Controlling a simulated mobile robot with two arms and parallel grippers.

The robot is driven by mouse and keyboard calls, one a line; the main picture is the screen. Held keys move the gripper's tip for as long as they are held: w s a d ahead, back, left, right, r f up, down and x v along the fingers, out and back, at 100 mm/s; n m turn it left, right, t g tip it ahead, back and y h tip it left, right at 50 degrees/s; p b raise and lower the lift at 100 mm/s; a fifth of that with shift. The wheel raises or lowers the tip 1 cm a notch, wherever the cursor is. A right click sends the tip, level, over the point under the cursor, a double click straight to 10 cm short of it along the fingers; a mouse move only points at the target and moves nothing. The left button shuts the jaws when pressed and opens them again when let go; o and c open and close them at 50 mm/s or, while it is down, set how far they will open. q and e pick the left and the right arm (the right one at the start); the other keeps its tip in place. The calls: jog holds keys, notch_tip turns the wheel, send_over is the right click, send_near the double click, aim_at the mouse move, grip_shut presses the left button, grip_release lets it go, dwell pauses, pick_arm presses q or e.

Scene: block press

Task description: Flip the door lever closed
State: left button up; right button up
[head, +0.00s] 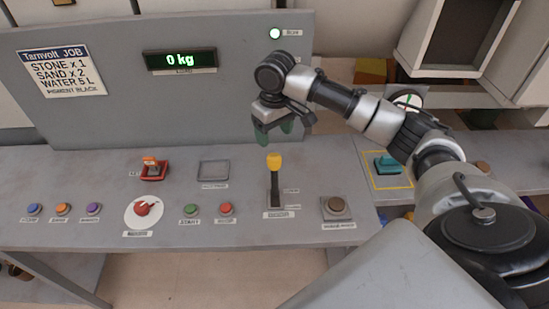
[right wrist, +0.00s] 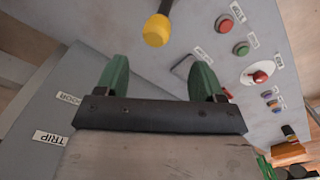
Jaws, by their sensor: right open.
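A lever with a yellow knob (head: 274,161) and a black shaft stands up from the grey console, right of its middle. Its label is too small to read. The yellow knob also shows at the top of the right wrist view (right wrist: 157,30). My right gripper (head: 275,136) is open and empty, with green fingers. It is above and behind the knob in the head view, apart from it. In the right wrist view the knob lies beyond the gap between the fingertips (right wrist: 160,72). My left gripper is not in view.
A teal switch (head: 388,164) sits inside a yellow outline at the right. The grey back panel (head: 200,110) bears a display (head: 180,60) reading 0 kg.

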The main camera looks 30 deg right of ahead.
aim_at(275, 155)
jog(key=shift+d+r, duration=0.2)
jog(key=shift+d, duration=0.1)
jog(key=shift+f, duration=0.35)
jog(key=f+p, duration=0.1)
jog(key=f, duration=0.9)
jog(key=shift+w+a+p, duration=0.1)
jog(key=shift+a+p, duration=0.1)
jog(key=shift+p, duration=0.2)
